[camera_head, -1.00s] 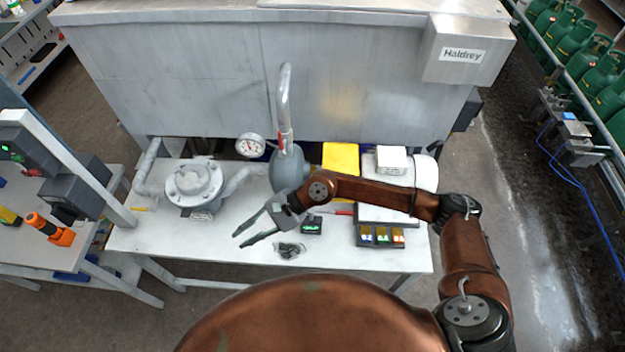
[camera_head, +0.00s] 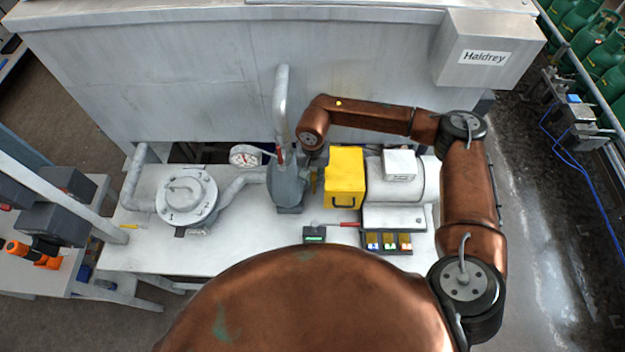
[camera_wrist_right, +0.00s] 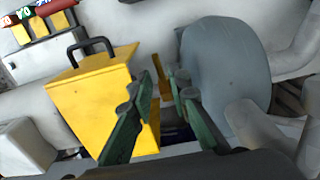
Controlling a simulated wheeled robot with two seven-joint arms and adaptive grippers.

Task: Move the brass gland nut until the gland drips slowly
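The grey pump (camera_head: 288,186) stands mid-table and shows as a rounded grey body in the wrist view (camera_wrist_right: 228,62). A narrow brass-coloured part (camera_wrist_right: 161,80), which may be the gland nut, sits beside it on the yellow box's side. My right gripper (camera_wrist_right: 161,88) is open, its green fingers spread on either side of the line to this part. I cannot tell whether they touch it. In the head view my right wrist is over the pump's right side and hides most of the fingers. No drip is visible. My left gripper is not in view.
A yellow box (camera_head: 344,178) with a black handle stands close right of the pump, beside the light grey motor (camera_head: 410,180). A pressure gauge (camera_head: 244,156) and flanged valve (camera_head: 186,196) are to the left. A screwdriver with a red handle (camera_head: 350,224) and coloured bins (camera_head: 388,242) lie in front.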

